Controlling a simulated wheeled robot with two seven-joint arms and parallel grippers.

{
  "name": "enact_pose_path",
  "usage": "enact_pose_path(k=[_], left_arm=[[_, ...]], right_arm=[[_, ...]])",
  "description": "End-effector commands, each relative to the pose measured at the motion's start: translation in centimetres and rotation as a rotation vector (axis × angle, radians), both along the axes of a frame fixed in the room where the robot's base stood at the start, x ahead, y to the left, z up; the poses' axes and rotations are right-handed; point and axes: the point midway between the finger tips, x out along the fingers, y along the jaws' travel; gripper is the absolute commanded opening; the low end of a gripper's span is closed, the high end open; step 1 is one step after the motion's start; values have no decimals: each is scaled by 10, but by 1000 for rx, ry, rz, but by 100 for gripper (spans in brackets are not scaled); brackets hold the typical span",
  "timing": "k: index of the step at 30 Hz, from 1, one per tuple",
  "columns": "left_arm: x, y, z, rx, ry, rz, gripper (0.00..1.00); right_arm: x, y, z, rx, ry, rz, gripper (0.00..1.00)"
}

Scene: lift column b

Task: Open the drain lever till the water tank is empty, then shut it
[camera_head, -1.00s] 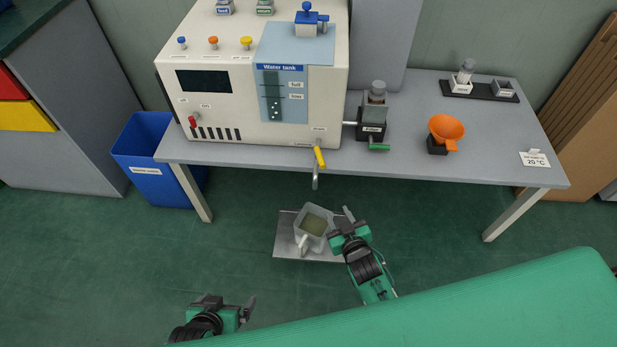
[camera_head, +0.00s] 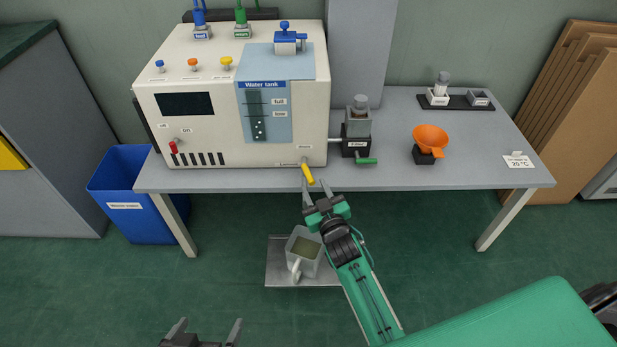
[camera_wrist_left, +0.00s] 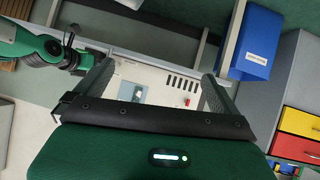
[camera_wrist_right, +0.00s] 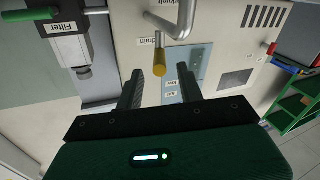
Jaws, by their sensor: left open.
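The yellow drain lever (camera_head: 308,174) hangs down, slightly slanted, at the machine's front lower edge; it also shows in the right wrist view (camera_wrist_right: 160,60). The water tank (camera_head: 277,98) is a blue panel with a dark gauge (camera_head: 257,115) on the machine's front. My right gripper (camera_head: 318,188) is just below the lever. Its fingers are apart, with the lever tip ahead of the gap, not clasped. A grey jug (camera_head: 291,250) with murky liquid stands on a floor tray (camera_head: 277,271). My left gripper (camera_head: 210,328) is open and empty, low in the head view.
The bent metal drain pipe (camera_wrist_right: 185,35) runs close beside the lever. A filter unit (camera_head: 356,130) with a green handle (camera_head: 367,161) sits right of the machine. An orange funnel (camera_head: 430,138) stands further right. A blue bin (camera_head: 125,217) stands at the left.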

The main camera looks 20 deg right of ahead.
Motion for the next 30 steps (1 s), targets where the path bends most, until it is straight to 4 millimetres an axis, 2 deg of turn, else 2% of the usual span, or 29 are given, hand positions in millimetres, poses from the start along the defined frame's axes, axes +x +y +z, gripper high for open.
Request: enact_pose_path(k=[3, 9, 15, 23, 29, 30], left_arm=[[1, -5, -1, -20, -34, -3, 100], [3, -13, 0, -50, -82, -8, 100], [4, -16, 2, -65, -105, -8, 100], [4, -16, 2, -66, -107, -9, 100], [3, -17, 2, -66, -106, -9, 100], [3, -17, 2, -66, -106, -9, 100]], right_arm=[[22, 1, 0, -1, -3, 1, 38], [47, 2, -1, 0, -1, 0, 38], [57, 3, -1, 0, 0, 0, 38], [58, 2, 0, 0, 1, 0, 38], [58, 2, 0, 0, 0, 0, 3], [58, 2, 0, 0, 0, 0, 0]])
